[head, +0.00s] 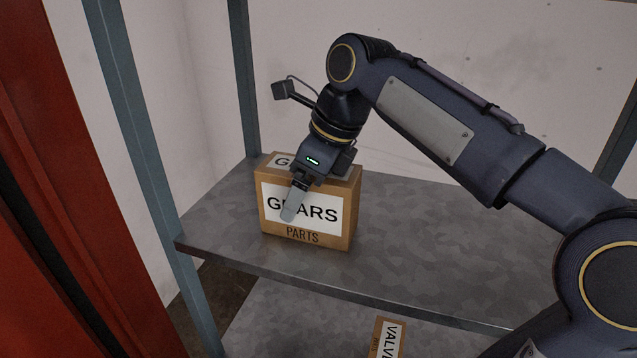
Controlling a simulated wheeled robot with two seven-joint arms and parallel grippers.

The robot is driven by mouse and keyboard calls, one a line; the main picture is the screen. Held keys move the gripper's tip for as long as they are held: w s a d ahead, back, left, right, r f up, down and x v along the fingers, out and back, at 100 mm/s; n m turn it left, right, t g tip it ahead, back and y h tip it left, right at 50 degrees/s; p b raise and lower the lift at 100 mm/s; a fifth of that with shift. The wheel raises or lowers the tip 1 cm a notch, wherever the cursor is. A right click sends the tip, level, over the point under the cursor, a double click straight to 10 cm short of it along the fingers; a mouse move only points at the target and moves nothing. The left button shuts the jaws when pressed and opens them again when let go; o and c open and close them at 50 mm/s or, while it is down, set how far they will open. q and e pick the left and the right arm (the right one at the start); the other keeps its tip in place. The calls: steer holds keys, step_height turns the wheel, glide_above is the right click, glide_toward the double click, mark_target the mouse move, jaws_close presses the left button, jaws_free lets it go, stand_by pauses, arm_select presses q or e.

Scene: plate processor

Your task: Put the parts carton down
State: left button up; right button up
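The parts carton (348,222) is a brown box with a white GEARS label on its front and PARTS printed below. It is upright on the grey metal shelf (430,265), near the front left; no clear gap shows under it. My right gripper (293,203) reaches down over the carton's top from the right. One pale finger lies across the front face, over the label. The other finger is hidden behind the carton or the gripper body, so I cannot tell whether the fingers press on it. My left gripper is out of view.
Another carton, marked VALV (388,338), stands on the lower shelf, partly cut off. Blue-grey posts (150,150) hold the shelf on the left, and a red panel (60,200) stands beside them. The shelf is bare right of the carton. A pale wall is behind.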

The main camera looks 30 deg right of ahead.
steer(key=v, duration=0.5)
steer(key=shift+s+d+r, duration=0.1)
steer(key=shift+r, duration=0.2)
steer(key=s+d+b, duration=0.3)
steer(key=s+d, duration=0.4)
steer(key=s, duration=0.2)
steer(key=shift+d+f, duration=0.2)
steer(key=shift+d, duration=0.1)
steer(key=shift+a, duration=0.1)
